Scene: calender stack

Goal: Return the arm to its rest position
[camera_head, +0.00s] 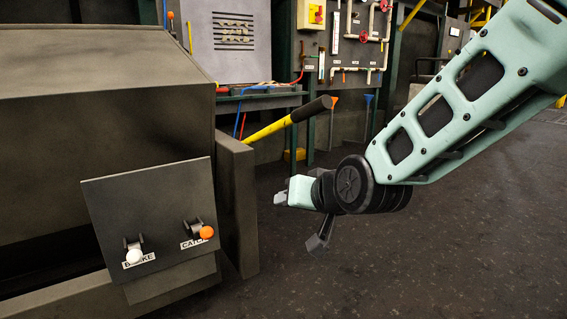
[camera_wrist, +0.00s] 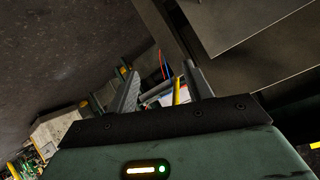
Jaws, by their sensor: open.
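My arm (camera_head: 450,110) reaches in from the upper right of the head view. My gripper (camera_head: 290,205) hangs at its end, in the air to the right of the dark machine, touching nothing. One finger shows below the wrist in the head view. In the wrist view both fingers of my gripper (camera_wrist: 162,88) stand apart with nothing held between them. A yellow bar shows in the background behind the gap.
A tilted panel (camera_head: 105,205) with a white-knobbed lever (camera_head: 134,255) and an orange-knobbed lever (camera_head: 206,232) is left of the gripper. A yellow lever with a black grip (camera_head: 312,109) rises behind it. Floor (camera_head: 430,260) at lower right is clear.

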